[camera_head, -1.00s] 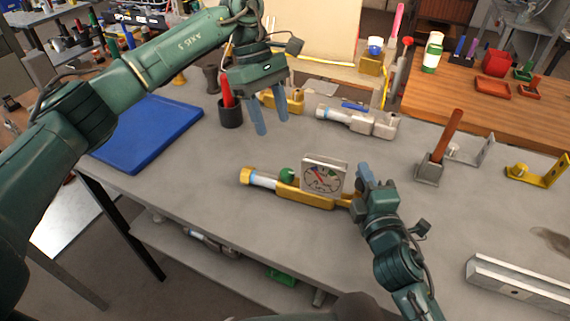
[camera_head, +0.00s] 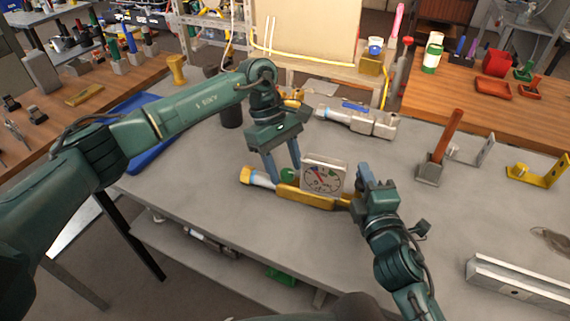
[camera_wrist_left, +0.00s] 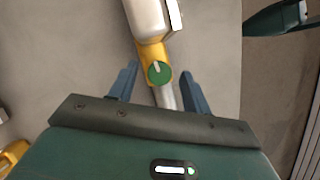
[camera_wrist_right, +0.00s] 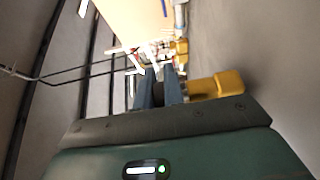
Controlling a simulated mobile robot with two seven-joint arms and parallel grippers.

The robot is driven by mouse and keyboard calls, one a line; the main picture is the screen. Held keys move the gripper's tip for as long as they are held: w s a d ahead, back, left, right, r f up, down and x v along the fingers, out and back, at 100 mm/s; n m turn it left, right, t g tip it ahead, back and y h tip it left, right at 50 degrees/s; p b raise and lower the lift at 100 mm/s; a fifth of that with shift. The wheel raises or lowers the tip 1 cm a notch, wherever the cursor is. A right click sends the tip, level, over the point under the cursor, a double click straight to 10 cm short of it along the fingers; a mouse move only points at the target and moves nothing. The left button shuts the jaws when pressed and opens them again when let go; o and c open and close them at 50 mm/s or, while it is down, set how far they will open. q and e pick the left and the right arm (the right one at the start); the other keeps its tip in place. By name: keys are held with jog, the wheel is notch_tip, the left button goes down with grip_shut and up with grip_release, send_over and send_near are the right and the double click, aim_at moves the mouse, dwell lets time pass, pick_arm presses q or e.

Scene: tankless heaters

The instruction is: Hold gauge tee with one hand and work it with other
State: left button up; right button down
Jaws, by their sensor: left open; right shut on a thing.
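The gauge tee (camera_head: 318,200) lies on the grey bench, a yellow body with a square white dial gauge (camera_head: 324,176), a green knob (camera_head: 288,175) and a pale pipe with a blue band at its left end. My right gripper (camera_head: 362,183) is shut on the tee's right end. In the right wrist view its fingers (camera_wrist_right: 158,88) are close together beside a yellow part (camera_wrist_right: 215,86). My left gripper (camera_head: 283,170) is open over the green knob. In the left wrist view its fingers (camera_wrist_left: 158,84) stand either side of the knob (camera_wrist_left: 159,72), apparently not touching it.
Behind lies a grey metal fitting with a pipe (camera_head: 360,120). A wooden-handled tool in a metal block (camera_head: 428,172) and a metal channel (camera_head: 515,285) stand to the right. A blue tray (camera_head: 150,155) and dark cup (camera_head: 231,113) are at left. The front bench area is clear.

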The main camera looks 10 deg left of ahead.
pick_arm(q)
jog(key=shift+d+f, duration=0.1)
jog(key=shift+f, duration=0.1)
jog(key=shift+c, duration=0.2)
jog(key=c, duration=1)
jog(key=shift+o, duration=0.2)
